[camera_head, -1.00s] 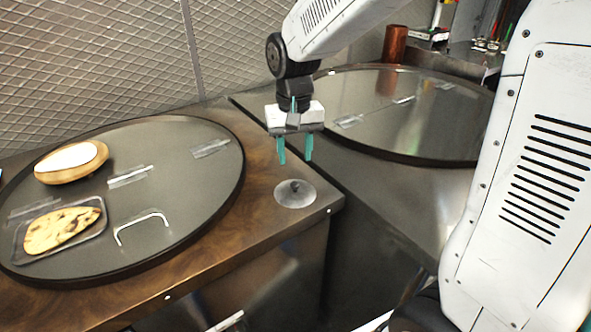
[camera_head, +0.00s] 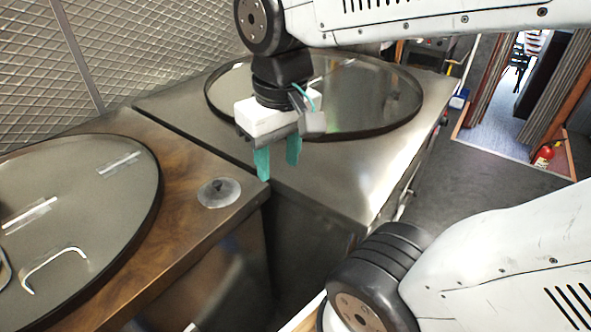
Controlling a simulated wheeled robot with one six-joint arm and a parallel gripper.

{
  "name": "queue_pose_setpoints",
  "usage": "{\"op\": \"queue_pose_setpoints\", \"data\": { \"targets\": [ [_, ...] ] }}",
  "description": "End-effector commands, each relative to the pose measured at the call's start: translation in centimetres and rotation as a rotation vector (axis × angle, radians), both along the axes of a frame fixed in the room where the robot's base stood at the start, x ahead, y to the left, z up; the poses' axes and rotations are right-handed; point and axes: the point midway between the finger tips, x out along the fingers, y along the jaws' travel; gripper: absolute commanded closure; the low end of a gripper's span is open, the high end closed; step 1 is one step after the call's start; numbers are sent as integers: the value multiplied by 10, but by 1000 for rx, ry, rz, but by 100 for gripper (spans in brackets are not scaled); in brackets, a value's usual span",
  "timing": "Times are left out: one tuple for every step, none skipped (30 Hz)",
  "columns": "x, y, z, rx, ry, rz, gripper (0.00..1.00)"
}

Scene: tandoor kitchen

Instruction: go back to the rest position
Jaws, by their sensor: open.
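My gripper (camera_head: 278,166) hangs with its two teal fingers pointing down, apart, with nothing between them. It is in the air in front of the far round metal lid (camera_head: 375,92), over the near part of the steel counter. My white arm reaches in from the right and crosses the top of the view.
A wooden-topped counter (camera_head: 190,158) on the left bears a large round lid (camera_head: 85,180) with a white handle. A small metal disc with a knob (camera_head: 219,192) sits at its corner. The steel counter (camera_head: 345,180) is bare at its near right. A red fire extinguisher (camera_head: 544,155) stands by a doorway.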

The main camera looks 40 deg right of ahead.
Motion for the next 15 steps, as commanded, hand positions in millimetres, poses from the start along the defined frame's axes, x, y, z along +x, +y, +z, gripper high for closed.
{"op": "queue_pose_setpoints", "data": {
  "targets": [
    [-14, -1, -2, -1, -11, 9, 58],
    [-20, -2, -3, -2, -14, 14, 58],
    [-26, -2, -5, -3, -18, 21, 58],
    [-30, -3, -6, -3, -19, 25, 58],
    [-33, -3, -7, -3, -21, 28, 58],
    [-36, -3, -8, -4, -22, 31, 58],
    [-37, -3, -9, -4, -22, 33, 58],
    [-38, -3, -9, -4, -22, 34, 58],
    [-39, -3, -9, -4, -22, 35, 58],
    [-39, -3, -9, -4, -22, 36, 58],
    [-39, -3, -9, -4, -21, 36, 58],
    [-39, -3, -9, -4, -21, 36, 58],
    [-39, -3, -9, -4, -21, 36, 58],
    [-39, -3, -9, -4, -21, 35, 58],
    [-39, -3, -9, -4, -21, 35, 58]
  ]
}}
